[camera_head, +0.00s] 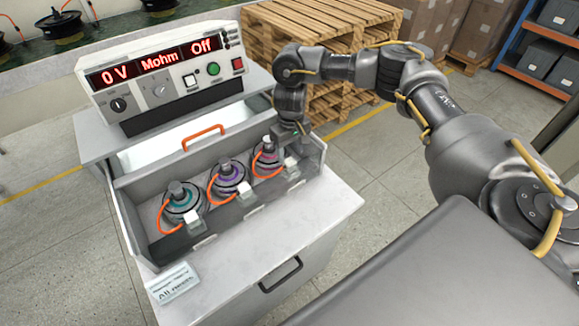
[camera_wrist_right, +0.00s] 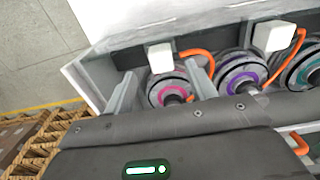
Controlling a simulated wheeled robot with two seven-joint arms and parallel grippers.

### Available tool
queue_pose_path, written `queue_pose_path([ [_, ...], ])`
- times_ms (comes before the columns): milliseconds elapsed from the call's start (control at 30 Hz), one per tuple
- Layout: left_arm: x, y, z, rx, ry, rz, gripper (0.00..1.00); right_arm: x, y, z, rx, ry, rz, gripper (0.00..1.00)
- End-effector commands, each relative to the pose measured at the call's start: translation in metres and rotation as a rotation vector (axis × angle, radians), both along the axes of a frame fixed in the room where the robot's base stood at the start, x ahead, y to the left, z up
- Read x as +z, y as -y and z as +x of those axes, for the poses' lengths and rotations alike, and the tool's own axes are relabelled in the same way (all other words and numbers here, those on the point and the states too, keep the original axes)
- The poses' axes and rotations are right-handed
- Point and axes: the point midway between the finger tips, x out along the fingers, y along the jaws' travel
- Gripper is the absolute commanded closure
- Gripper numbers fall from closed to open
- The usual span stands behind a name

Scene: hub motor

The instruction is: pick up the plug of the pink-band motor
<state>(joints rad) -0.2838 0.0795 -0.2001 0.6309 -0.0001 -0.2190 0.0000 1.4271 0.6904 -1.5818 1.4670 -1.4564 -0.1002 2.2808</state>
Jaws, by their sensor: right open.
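The pink-band motor (camera_head: 266,162) sits at the right end of the grey tray, with an orange cable looping beside it. It also shows in the right wrist view (camera_wrist_right: 168,92). My right gripper (camera_head: 290,138) is low over the tray's right end, close beside this motor. In the wrist view its two grey fingers (camera_wrist_right: 161,72) are apart, one on each side of the motor, with nothing seen held. The orange cable (camera_wrist_right: 197,54) passes by the right finger. My left gripper is not in view.
The purple-band motor (camera_head: 228,178) and teal-band motor (camera_head: 182,203) stand in the same tray, each with an orange cable. White blocks (camera_head: 244,189) line the tray's front. A tester (camera_head: 165,75) reading 0 V stands behind. The cabinet top (camera_head: 325,208) at front right is clear.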

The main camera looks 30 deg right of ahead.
Motion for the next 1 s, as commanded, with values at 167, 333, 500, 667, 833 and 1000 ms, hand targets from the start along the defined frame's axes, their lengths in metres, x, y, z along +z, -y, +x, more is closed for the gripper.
queue_pose_path([
  [167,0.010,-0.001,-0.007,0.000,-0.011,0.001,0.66,-0.021,-0.002,0.000,0.001,-0.005,-0.001,0.44],
  [333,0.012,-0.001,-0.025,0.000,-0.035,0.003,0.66,-0.044,-0.002,0.001,0.000,-0.003,-0.001,0.44],
  [500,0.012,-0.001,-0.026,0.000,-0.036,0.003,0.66,-0.050,-0.002,0.002,0.002,-0.001,0.000,0.44],
  [667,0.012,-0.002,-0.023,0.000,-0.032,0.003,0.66,-0.050,-0.002,0.001,0.002,-0.001,0.000,0.46],
  [833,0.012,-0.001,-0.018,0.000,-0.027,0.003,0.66,-0.050,-0.002,0.001,0.001,-0.001,0.000,0.69],
  [1000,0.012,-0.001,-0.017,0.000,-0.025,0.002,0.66,-0.050,-0.002,0.001,0.001,-0.001,0.000,0.91],
])
